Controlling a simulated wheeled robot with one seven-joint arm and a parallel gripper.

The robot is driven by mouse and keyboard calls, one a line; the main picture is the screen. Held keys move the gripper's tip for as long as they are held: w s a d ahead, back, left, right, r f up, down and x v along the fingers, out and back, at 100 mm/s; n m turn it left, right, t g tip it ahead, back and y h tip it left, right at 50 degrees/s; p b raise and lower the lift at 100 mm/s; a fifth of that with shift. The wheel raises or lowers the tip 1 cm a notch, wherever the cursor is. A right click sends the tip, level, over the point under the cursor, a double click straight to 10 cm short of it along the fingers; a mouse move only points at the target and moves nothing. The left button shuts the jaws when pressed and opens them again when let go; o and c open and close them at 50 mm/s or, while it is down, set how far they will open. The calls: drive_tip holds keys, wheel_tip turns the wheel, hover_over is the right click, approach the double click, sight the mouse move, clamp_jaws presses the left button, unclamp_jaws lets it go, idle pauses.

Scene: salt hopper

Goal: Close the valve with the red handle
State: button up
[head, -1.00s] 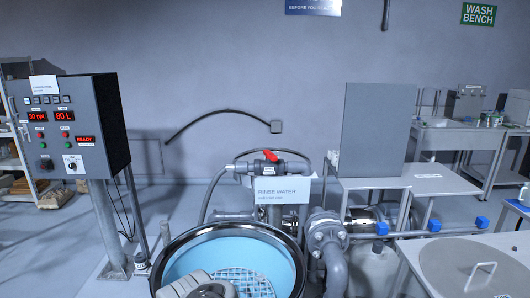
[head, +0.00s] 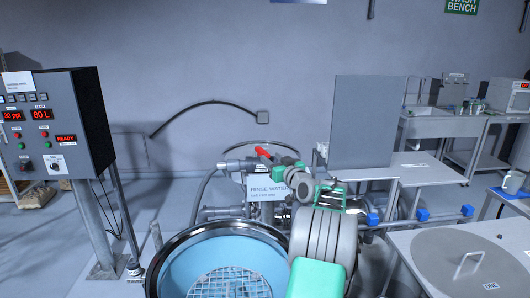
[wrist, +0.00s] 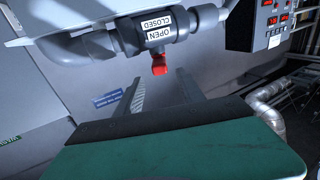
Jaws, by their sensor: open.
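The valve's red handle (head: 262,152) sits on top of a grey pipe above the rinse water sign (head: 261,189). In the wrist view the red handle (wrist: 159,64) points toward the camera, below an upside-down OPEN/CLOSED label (wrist: 158,28) on the valve body. My gripper (wrist: 160,77) is open and empty. Its two dark fingers reach toward the handle, one on each side of its line, with the handle just about at or beyond the tips. Contact is not visible. In the head view my arm and hand cover the pipework to the right of the handle.
A round blue-lined tank (head: 222,262) with a wire grid stands in front of the valve. A control cabinet (head: 60,120) is at left. A grey panel (head: 375,120) and a table with a round lid (head: 463,265) are at right.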

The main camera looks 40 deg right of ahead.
sight(267, 155)
drive_tip(key=p+x, duration=0.2)
drive_tip(key=x, duration=0.4)
drive_tip(key=shift+w, duration=0.2)
clamp_jaws()
